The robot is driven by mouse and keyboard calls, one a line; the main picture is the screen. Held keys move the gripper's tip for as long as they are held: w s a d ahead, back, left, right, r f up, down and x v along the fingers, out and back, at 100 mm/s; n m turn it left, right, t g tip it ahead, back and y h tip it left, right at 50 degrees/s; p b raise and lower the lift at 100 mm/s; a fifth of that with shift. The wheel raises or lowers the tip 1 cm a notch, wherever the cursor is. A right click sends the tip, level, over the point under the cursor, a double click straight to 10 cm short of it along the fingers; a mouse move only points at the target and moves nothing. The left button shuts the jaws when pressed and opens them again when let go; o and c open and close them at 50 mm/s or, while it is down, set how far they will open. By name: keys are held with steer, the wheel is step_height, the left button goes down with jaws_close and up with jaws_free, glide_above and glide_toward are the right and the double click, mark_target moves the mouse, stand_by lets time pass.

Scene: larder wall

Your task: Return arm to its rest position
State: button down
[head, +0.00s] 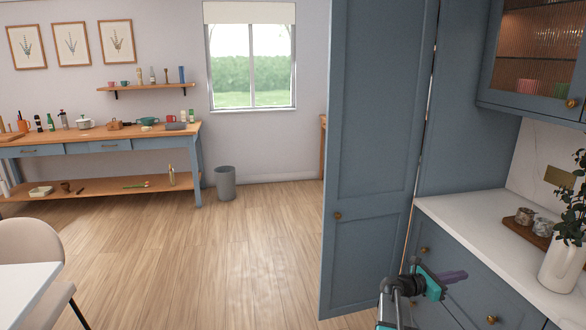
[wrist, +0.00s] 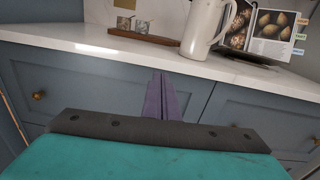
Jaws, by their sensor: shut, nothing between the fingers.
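My gripper (head: 462,275) is at the lower right of the head view, in front of the blue base cabinet (head: 480,285) and below the edge of the white counter (head: 460,212). Its purple fingers point to the right. In the wrist view the fingers (wrist: 161,82) are together with nothing between them, facing the drawer fronts. My arm (head: 398,290) comes up from the bottom of the head view; most of it is out of sight.
A tall blue door (head: 375,150) stands open left of my gripper. On the counter are a wooden tray (head: 533,228) with small jars and a white jug (head: 561,265) with leaves. Wooden floor (head: 240,250) lies clear to the left.

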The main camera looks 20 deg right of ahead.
steer(key=w+a+f+n+t+y, duration=0.1)
steer(key=w+a+f+t, duration=0.1)
steer(key=w+a+f, duration=0.45)
steer(key=w+a+f+n+t+y, duration=0.1)
steer(key=w+a+f+n, duration=0.15)
steer(key=a+f, duration=0.7)
steer(key=s+a+f+m+y, duration=0.1)
steer(key=a+f+m+y, duration=0.15)
steer(key=a+f, duration=1.15)
steer(key=s+a+f+m+y, duration=0.1)
steer(key=s+a+f+y, duration=0.1)
steer(key=s+a+f, duration=0.35)
steer(key=s+a+f+m+g+y, duration=0.1)
steer(key=s+a+f+m+y, duration=0.1)
steer(key=a, duration=0.6)
steer(key=s+a+f+m+y, duration=0.1)
steer(key=s+a+f+y, duration=0.1)
steer(key=s+a+f, duration=0.3)
steer(key=s+a+m+g+y, duration=0.1)
steer(key=s+a+m+y, duration=0.2)
steer(key=a, duration=0.6)
steer(key=s+a+m+g+y, duration=0.2)
steer(key=s+a+m+y, duration=0.1)
steer(key=s+a+m, duration=0.4)
steer(key=a+f+m, duration=0.1)
steer(key=m, duration=0.1)
steer(key=shift+s+a+m+g, duration=0.3)
steer(key=shift+s+a+m, duration=0.1)
steer(key=shift+y, duration=0.25)
